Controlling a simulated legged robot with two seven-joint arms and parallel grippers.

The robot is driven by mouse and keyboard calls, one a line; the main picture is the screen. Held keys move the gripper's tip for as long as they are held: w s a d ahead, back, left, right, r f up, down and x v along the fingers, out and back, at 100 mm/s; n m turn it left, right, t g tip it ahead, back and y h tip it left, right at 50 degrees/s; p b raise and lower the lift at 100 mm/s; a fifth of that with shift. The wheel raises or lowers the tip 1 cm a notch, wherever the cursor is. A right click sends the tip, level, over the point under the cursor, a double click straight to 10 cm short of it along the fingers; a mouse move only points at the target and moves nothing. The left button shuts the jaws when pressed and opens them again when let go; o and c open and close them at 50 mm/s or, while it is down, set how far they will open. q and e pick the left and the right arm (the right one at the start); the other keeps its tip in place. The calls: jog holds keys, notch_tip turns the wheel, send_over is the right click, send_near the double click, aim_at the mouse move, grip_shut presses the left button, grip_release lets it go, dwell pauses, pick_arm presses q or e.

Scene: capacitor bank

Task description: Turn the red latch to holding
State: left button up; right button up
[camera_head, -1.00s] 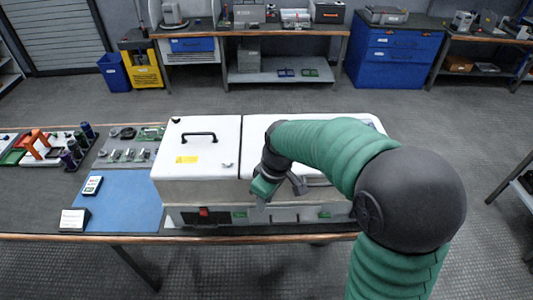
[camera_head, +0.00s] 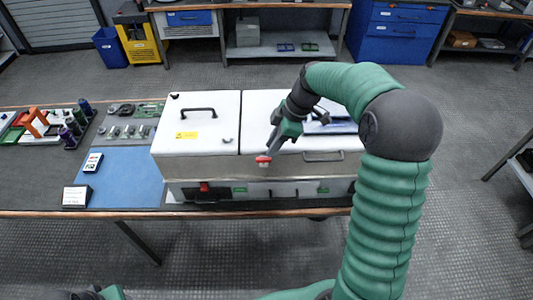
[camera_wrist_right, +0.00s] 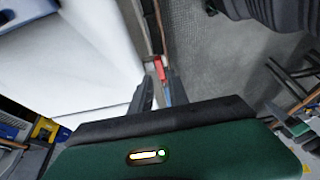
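The red latch (camera_head: 263,159) is a small red piece on the upper front of the white cabinet (camera_head: 196,145), just right of the seam between its two lids. My right gripper (camera_head: 270,152) reaches down from the upper right, with its tips right at the latch. In the right wrist view, its two fingers (camera_wrist_right: 160,82) stand apart and the red latch (camera_wrist_right: 160,70) shows between or just beyond their tips. I cannot tell whether they touch it. A dark and green part of my left arm (camera_head: 100,293) shows at the bottom edge; its fingers cannot be made out.
A second red piece (camera_head: 204,187) sits on the cabinet's lower front strip, near green labels. The right lid has a front bar handle (camera_head: 323,156); the left lid has a black handle (camera_head: 198,111). A blue mat (camera_head: 125,178) and several small parts lie to the left.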

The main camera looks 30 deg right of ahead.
aim_at(265, 158)
jog(key=x, duration=0.4)
jog(key=shift+w+d+f, duration=0.1)
jog(key=shift+f, duration=0.3)
jog(key=shift+c, duration=0.4)
grip_shut()
jog(key=shift+r, duration=0.1)
